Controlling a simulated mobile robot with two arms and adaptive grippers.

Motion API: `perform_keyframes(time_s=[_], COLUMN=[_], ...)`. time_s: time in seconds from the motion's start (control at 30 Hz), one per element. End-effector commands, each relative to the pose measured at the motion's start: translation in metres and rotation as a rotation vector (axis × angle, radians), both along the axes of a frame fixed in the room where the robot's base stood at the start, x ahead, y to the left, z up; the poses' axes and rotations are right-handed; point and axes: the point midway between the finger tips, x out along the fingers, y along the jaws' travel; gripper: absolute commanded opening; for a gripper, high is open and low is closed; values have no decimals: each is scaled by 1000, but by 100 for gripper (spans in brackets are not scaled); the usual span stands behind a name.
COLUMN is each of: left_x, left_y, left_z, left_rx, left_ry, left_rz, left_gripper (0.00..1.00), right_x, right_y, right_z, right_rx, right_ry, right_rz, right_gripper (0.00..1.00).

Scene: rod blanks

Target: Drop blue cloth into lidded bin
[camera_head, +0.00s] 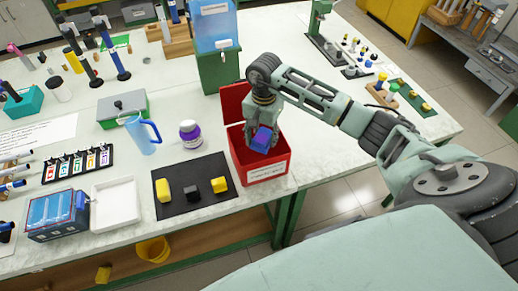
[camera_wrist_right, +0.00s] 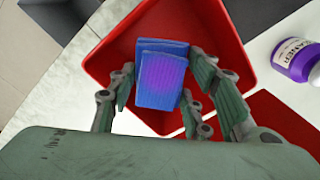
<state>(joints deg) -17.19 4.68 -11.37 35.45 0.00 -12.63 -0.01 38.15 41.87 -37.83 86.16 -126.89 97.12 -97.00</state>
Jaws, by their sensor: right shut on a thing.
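The blue cloth (camera_head: 262,138) is a folded, block-like bundle. My right gripper (camera_head: 258,136) is shut on it, over the open mouth of the red bin (camera_head: 262,172). In the right wrist view the cloth (camera_wrist_right: 162,76) sits between the fingers of the gripper (camera_wrist_right: 165,95), with the red bin (camera_wrist_right: 228,30) around and beneath it. The bin's red lid (camera_head: 234,102) stands open at the back. The bin has a white label on its front. How far the cloth is above the bin floor I cannot tell. My left gripper does not show.
The bench right of the bin is clear.

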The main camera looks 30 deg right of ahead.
Motion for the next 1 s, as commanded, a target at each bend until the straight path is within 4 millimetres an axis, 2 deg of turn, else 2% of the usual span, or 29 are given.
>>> perform_keyframes(time_s=[0.17,0.2,0.43,0.77,0.87,1.0], left_x=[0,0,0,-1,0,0], left_y=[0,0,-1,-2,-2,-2], left_z=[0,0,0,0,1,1], left_rx=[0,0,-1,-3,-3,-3], left_ry=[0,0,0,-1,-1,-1], left_rz=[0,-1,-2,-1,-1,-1], left_gripper=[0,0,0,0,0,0], right_x=[0,0,0,0,1,1], right_y=[0,0,0,0,-1,-1], right_z=[1,1,0,2,11,37], right_rx=[0,0,0,-1,-2,-3], right_ry=[0,0,0,-1,-2,-4], right_rz=[0,0,1,1,1,1], right_gripper=[20,47,67,67,67,67])
